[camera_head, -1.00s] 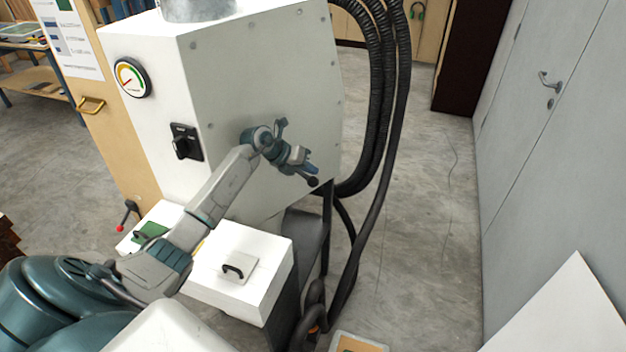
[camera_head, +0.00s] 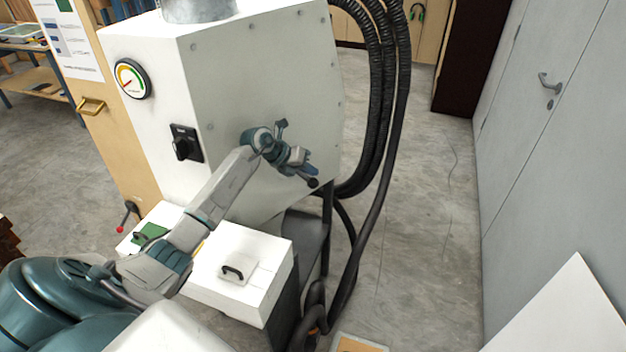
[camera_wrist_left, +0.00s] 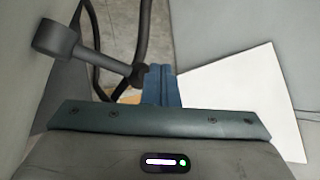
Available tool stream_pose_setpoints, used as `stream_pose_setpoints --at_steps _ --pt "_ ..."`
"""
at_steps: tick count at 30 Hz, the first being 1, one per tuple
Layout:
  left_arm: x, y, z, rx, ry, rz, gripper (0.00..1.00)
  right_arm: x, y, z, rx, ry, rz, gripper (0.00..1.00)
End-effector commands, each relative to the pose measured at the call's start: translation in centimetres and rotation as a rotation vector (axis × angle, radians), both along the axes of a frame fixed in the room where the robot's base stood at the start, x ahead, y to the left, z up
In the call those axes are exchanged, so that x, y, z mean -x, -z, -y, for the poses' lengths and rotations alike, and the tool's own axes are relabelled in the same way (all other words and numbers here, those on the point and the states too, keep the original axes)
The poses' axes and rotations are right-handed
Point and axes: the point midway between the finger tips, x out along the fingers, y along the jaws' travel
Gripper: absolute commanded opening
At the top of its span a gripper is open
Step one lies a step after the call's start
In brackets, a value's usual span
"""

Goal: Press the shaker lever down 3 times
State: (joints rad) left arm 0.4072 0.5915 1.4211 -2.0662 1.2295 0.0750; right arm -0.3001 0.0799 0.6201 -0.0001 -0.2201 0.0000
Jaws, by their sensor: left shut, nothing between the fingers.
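The shaker lever shows as a black ball knob (camera_head: 313,183) at the lower right edge of the machine's side panel. In the left wrist view the lever (camera_wrist_left: 100,60) is a dark rod running from a round hub to a ball knob. My left gripper (camera_head: 309,171) is shut and empty, with its blue fingertips close to the knob. In the left wrist view the fingers (camera_wrist_left: 162,85) sit just right of the knob. I cannot tell whether they touch it. My right gripper is in neither view.
The white machine cabinet (camera_head: 270,90) stands beside my left arm, with a gauge (camera_head: 132,78) and a black switch (camera_head: 184,143). Thick black hoses (camera_head: 375,110) hang to the right of the lever. A white box with a handle (camera_head: 233,271) lies below. Open floor (camera_head: 420,220) extends right.

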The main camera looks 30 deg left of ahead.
Motion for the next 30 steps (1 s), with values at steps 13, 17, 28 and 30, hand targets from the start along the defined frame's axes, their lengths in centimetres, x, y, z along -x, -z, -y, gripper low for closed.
stream_pose_setpoints --at_steps 13,17,28,30 --pt "0.0 0.0 0.0 0.0 0.0 0.0 0.0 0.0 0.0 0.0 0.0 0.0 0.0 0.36" --pt "0.0 0.0 0.0 0.0 0.0 0.0 0.0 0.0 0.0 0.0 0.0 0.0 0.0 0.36" --pt "0.01 0.92 0.02 0.0 0.0 0.0 0.0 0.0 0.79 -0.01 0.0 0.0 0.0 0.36" --pt "0.01 0.89 0.02 0.0 0.0 0.0 0.0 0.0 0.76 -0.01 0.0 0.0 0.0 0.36"
